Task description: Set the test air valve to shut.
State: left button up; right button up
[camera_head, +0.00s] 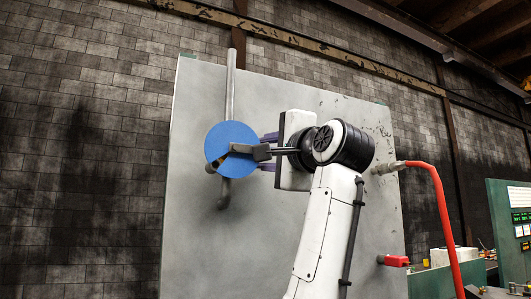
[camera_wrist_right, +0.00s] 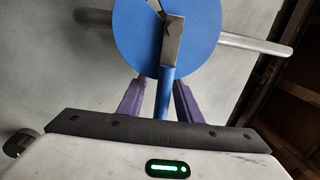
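The test air valve appears as a blue disc (camera_head: 229,147) on a grey pipe (camera_head: 230,90) that runs upright on a pale panel. A grey metal lever (camera_head: 243,149) crosses the disc and points right, across the pipe. In the right wrist view the lever (camera_wrist_right: 173,40) ends in a blue grip (camera_wrist_right: 165,97). My right gripper (camera_wrist_right: 158,88) has its two purple fingers on either side of this grip, with gaps visible. It also shows in the head view (camera_head: 268,152), right of the disc. My left gripper is not in view.
The pale panel (camera_head: 300,245) stands before a block wall. A red hose (camera_head: 442,210) hangs from a fitting (camera_head: 388,167) on its right side, above a red handle (camera_head: 396,261). A green cabinet (camera_head: 505,235) stands at far right.

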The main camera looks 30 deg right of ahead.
pick_arm(q)
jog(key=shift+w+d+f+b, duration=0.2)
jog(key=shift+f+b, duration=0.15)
jog(key=shift+b, duration=0.3)
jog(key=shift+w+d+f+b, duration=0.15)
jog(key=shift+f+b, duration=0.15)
jog(key=shift+b, duration=0.3)
pick_arm(e)
jog(key=v, duration=1)
jog(key=shift+s, duration=0.2)
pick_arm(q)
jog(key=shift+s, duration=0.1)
